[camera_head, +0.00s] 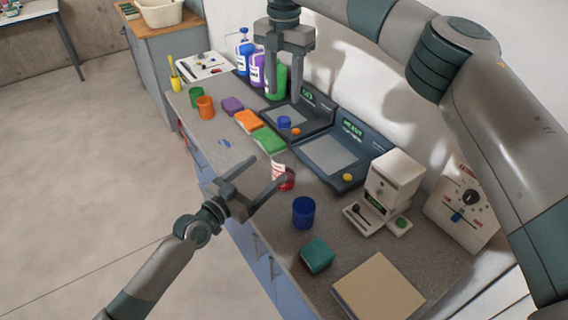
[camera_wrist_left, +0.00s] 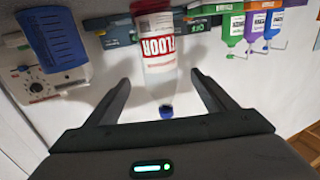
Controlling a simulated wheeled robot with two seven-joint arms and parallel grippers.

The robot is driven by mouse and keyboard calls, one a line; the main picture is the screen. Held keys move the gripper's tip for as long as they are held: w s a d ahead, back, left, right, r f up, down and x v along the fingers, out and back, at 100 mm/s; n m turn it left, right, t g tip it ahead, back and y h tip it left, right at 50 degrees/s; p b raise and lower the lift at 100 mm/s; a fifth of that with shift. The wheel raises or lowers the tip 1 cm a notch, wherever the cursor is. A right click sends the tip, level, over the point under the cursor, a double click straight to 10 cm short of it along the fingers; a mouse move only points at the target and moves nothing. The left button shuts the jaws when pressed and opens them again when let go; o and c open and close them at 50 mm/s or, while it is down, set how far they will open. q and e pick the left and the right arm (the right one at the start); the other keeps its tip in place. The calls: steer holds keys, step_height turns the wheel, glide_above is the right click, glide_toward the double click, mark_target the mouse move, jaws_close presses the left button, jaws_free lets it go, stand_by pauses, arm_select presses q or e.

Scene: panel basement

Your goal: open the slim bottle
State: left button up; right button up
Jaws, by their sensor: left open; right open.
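A slim clear bottle with a white and red label (camera_head: 279,171) stands on the counter just beyond my left gripper. In the left wrist view, which is upside down, the bottle (camera_wrist_left: 158,60) shows red liquid at its base and a small blue cap (camera_wrist_left: 166,110). In the head view I cannot make out its cap. My left gripper (camera_head: 256,184) is open and empty, fingers toward the bottle; no grip shows. My right gripper (camera_head: 285,82) is open, pointing down near the green bottle (camera_head: 275,82) at the back; I see no grip on it.
Blue (camera_head: 244,58) and purple (camera_head: 257,68) bottles stand at the back. Sponges, a scale (camera_head: 332,153), a blue cup (camera_head: 303,212), a teal block (camera_head: 317,255), a white machine (camera_head: 393,182) and a tan board (camera_head: 378,290) occupy the counter. The counter's front edge runs below my left gripper.

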mark_target(285, 154)
arm_select(q)
steer(key=x, duration=0.9)
steer(key=shift+w+d, duration=0.25)
steer(key=shift+c, duration=0.3)
jaws_close()
arm_select(e)
steer(key=m, duration=0.6)
steer(key=shift+m, duration=0.3)
steer(key=m, duration=0.6)
steer(key=shift+m, duration=0.4)
steer(key=shift+f, duration=4)
